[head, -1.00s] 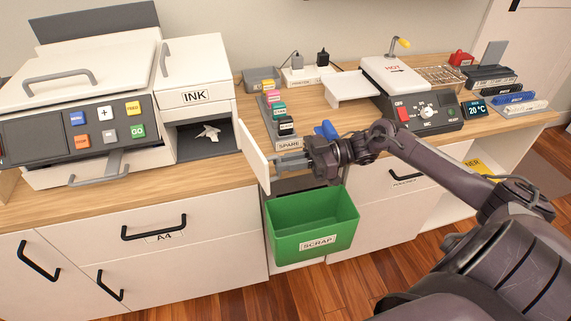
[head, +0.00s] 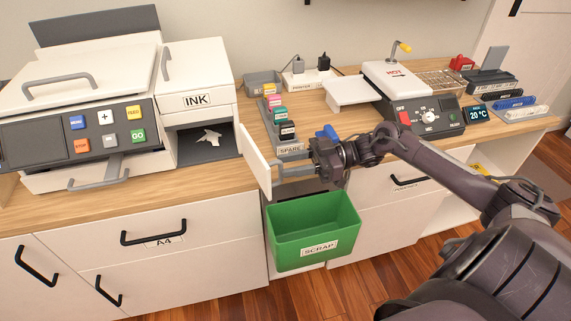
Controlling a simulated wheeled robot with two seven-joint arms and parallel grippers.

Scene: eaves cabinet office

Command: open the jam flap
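The jam flap is the white panel (head: 256,161) at the right front edge of the printer's ink section. It stands swung open, away from the dark opening (head: 221,147). A crumpled white paper (head: 207,138) lies inside that opening. My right gripper (head: 283,172) is at the flap's outer face, to its right. Its two grey fingers look spread, with a gap between them, and point at the flap. Whether they still touch the flap or its handle is hard to tell. My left gripper is not in view.
A green SCRAP bin (head: 313,228) hangs below my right gripper. The SPARE rack (head: 290,150) with coloured blocks stands just behind it on the wooden counter. A laminator-like device marked HOT (head: 393,78) stands farther right. The printer (head: 75,115) fills the left.

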